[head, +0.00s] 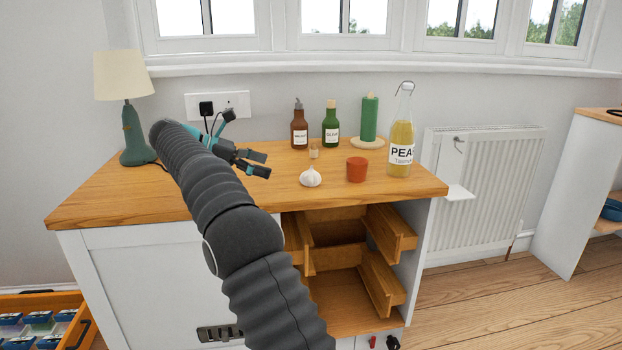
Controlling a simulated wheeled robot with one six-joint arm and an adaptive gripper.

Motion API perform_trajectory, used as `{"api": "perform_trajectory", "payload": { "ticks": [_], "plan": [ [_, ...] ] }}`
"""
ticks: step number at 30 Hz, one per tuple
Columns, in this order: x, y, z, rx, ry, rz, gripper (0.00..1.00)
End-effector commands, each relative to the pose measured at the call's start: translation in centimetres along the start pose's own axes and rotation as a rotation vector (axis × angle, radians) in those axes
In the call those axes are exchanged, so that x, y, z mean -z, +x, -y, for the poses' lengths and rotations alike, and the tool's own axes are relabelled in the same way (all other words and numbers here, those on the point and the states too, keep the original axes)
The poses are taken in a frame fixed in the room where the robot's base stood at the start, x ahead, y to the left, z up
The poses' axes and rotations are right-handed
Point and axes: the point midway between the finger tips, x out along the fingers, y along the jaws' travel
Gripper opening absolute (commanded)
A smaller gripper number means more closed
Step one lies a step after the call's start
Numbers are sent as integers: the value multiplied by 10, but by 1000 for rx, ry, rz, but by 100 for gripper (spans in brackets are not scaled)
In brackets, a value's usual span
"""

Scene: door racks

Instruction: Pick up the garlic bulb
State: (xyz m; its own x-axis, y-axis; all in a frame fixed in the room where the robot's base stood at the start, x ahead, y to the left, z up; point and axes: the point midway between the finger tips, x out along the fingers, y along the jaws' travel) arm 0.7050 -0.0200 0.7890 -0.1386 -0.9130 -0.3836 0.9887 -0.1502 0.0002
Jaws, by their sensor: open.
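The white garlic bulb (311,177) sits on the wooden worktop (240,193) near its front edge, at the middle of the head view. My gripper (268,164) is to the left of the bulb and a little above it in the picture. Its fingers are apart and point right, with nothing between them. A gap shows between the fingertips and the bulb. My dark arm crosses the front of the cabinet and hides part of the worktop's left side.
An orange-red cup (357,169) and a small corked jar (314,150) stand near the bulb. A brown bottle (299,128), green bottle (331,125), green candle (369,119) and yellow bottle (401,140) stand behind or right. A lamp (132,135) stands left.

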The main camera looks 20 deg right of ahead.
Motion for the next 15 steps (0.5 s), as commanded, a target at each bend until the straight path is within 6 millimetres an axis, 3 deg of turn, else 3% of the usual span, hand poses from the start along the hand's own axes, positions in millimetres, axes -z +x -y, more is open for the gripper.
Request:
{"api": "perform_trajectory", "payload": {
  "ticks": [6, 15],
  "plan": [
    [1, 42, 0, 2, -1, 0, 86],
    [0, 69, 0, -2, -1, 1, 86]
  ]
}}
